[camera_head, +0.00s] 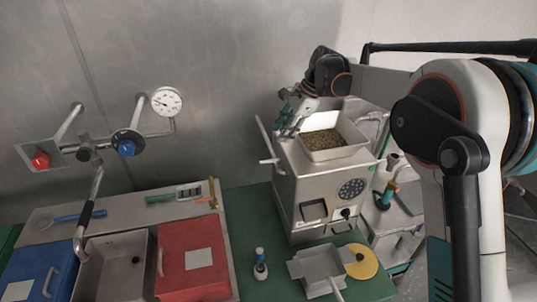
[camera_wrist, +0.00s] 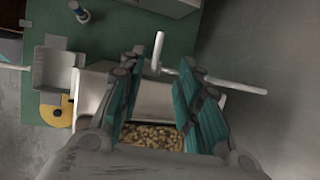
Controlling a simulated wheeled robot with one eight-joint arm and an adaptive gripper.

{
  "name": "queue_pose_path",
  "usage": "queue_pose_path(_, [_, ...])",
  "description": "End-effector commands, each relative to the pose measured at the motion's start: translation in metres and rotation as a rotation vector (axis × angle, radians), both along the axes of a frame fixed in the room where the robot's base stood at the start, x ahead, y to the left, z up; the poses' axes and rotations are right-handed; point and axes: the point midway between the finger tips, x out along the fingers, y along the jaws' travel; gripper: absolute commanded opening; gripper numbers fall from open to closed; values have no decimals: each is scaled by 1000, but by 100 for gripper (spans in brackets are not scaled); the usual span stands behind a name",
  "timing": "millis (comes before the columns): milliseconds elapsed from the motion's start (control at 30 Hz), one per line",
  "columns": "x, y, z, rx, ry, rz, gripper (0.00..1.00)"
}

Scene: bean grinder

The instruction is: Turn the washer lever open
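A pale lever (camera_head: 264,140) with a crossbar stands at the left side of the metal grinder (camera_head: 318,185). The same lever shows in the wrist view (camera_wrist: 158,48), just beyond my fingertips, with its bar running to the right. I cannot tell for sure that it is the washer lever. My gripper (camera_head: 294,118) is over the grinder's top left edge, beside the bean hopper (camera_head: 333,155). In the wrist view my gripper (camera_wrist: 160,66) is open, its teal fingers apart with nothing held between them. The beans (camera_wrist: 152,136) show below and between the fingers.
A sink (camera_head: 112,270) with a faucet, a red knob (camera_head: 40,159) and a blue knob (camera_head: 126,147) is on the left. A small bottle (camera_head: 260,264), a metal tray (camera_head: 320,268) and a yellow disc (camera_head: 362,262) are on the green counter before the grinder.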

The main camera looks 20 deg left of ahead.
Motion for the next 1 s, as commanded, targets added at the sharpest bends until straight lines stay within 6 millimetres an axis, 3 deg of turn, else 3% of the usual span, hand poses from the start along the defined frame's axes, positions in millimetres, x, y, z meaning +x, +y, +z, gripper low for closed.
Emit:
queue_pose_path(600, [-5,46,-99,0,-3,3,31])
queue_pose_path(800, [-6,53,-115,-1,-3,1,31])
queue_pose_path(1000, [-7,54,-119,-1,-3,2,31])
